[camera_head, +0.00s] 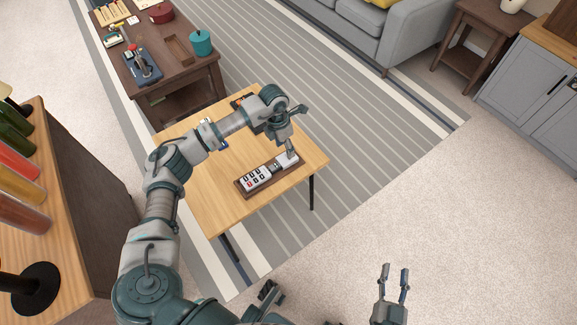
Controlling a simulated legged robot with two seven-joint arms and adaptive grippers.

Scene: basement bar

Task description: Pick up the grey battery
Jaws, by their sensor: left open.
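A dark wooden tray (245,191) lies on the light wooden table, holding a white block with black and red markings (255,179). At the tray's right end sits a pale grey piece (285,162), which looks like the grey battery, though it is small and partly covered. My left gripper (297,130) is open above this piece, with one finger pointing down close to it. I cannot tell whether they touch. My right gripper (395,273) is open and empty over the carpet at the bottom, away from the table.
A dark table (150,60) with a teal pot (201,42) stands behind. A counter with coloured bottles (20,165) is at left. The table's near left part is clear.

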